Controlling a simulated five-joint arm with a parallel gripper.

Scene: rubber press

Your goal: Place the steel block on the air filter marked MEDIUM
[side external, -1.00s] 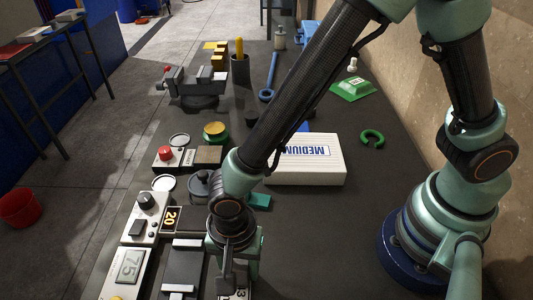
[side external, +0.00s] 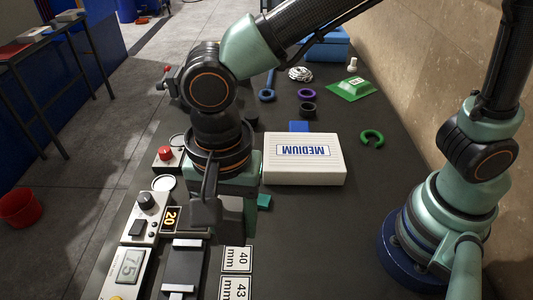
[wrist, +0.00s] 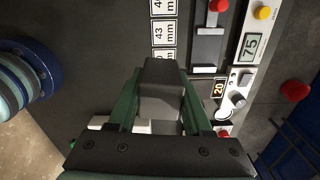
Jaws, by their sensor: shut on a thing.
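The air filter marked MEDIUM (side external: 304,173) is a white box lying flat on the dark bench in the side view, its blue label facing up. My gripper (side external: 228,222) is to the left of the filter and nearer the camera, raised above the bench. In the wrist view my gripper (wrist: 160,112) is shut on the grey steel block (wrist: 162,78), which sits between its green fingers. A small part of a white box shows beside the left finger in the wrist view, mostly hidden.
White cards marked 40 mm (side external: 236,260) and 43 mm (side external: 235,288) lie in front of my gripper. A dark vise-like fixture (side external: 184,266) and a panel reading 75 (side external: 128,266) stand at left. A green ring (side external: 372,137) lies right of the filter.

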